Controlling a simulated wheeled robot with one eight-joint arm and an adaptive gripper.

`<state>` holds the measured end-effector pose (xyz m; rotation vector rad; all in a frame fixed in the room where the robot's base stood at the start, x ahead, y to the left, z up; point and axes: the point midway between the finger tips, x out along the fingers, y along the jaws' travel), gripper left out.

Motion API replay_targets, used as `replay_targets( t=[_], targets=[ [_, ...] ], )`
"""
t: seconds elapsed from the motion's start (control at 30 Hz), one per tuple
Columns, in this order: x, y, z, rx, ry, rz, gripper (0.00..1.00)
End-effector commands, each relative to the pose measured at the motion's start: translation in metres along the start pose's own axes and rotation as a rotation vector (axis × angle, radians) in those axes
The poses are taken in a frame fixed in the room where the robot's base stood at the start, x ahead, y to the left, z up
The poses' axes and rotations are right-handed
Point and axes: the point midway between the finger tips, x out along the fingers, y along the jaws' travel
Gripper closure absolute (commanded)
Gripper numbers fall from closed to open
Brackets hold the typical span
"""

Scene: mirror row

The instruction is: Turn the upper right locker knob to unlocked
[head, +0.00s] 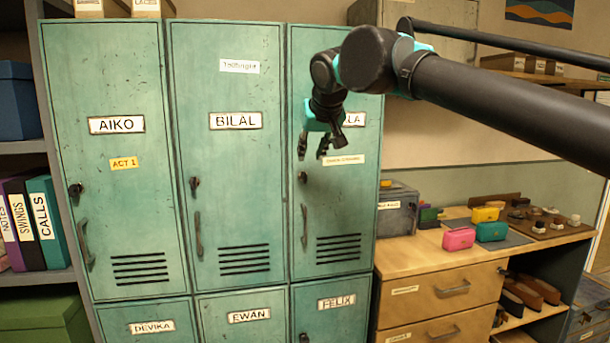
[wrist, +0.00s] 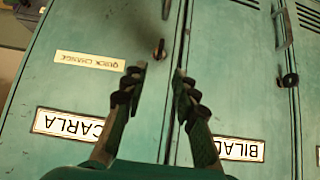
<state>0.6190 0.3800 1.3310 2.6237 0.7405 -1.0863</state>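The upper right locker door (head: 340,205) is green and shut, with a name plate partly hidden by my arm.
The BILAL locker (head: 230,180) with its own knob (head: 194,182) adjoins on the left, and AIKO (head: 118,190) beyond. A wooden drawer unit (head: 445,270) with small colored purses stands right of the lockers. A shelf with binders (head: 47,222) is far left.

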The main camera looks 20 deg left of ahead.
Motion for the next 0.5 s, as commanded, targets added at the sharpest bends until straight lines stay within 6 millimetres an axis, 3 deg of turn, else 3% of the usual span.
replay_targets(
  t=[0.3,0.5],
  targets=[
    [0.064,0.000,0.000,0.000,-0.001,0.001,0.72],
    [0.093,0.000,0.000,0.000,-0.001,0.001,0.72]
  ],
)
